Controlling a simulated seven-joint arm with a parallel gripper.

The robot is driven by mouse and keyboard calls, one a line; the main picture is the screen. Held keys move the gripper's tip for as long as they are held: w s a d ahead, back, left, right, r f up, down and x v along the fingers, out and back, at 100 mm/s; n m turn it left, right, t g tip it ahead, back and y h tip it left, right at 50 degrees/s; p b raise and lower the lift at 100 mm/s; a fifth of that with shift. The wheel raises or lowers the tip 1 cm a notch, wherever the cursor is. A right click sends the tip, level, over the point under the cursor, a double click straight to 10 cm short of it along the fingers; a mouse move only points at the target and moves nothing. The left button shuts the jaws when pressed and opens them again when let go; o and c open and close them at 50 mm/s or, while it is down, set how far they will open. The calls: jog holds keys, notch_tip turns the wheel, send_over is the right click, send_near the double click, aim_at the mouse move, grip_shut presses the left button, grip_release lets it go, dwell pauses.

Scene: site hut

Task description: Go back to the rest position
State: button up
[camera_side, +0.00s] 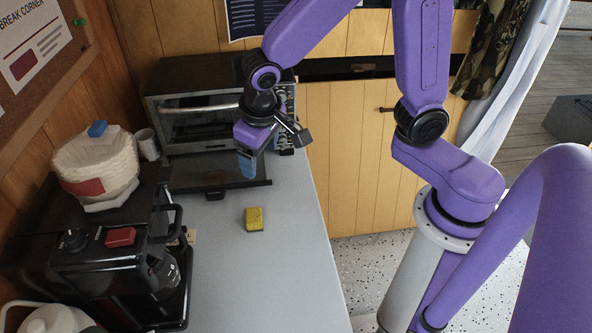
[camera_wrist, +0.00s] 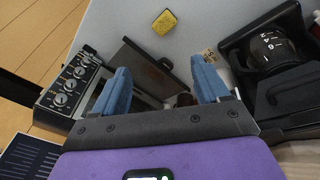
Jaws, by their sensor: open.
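My gripper (camera_side: 248,163) hangs in the air in front of the toaster oven, above the back of the grey counter (camera_side: 255,275). In the wrist view, its two blue fingers (camera_wrist: 161,88) are spread apart with nothing between them. It is open and empty. My purple arm reaches in from the right in the side view.
A yellow sponge (camera_side: 254,219) lies on the counter, apart from my gripper. A black coffee maker (camera_side: 110,265), a stack of filters (camera_side: 95,165) and a white cup (camera_side: 147,144) stand left. The counter's right part is clear.

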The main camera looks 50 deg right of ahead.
jog(key=s+d+r+n+g+y, duration=0.1)
jog(key=s+d+n, duration=0.3)
jog(key=s, duration=0.6)
jog(key=s+d+r+n+g, duration=0.1)
jog(key=s+d+n, duration=0.3)
jog(key=s, duration=0.6)
jog(key=r+n, duration=0.1)
jog(key=n, duration=0.1)
jog(key=shift+d+n+y, duration=0.3)
jog(key=shift+d+y, duration=0.1)
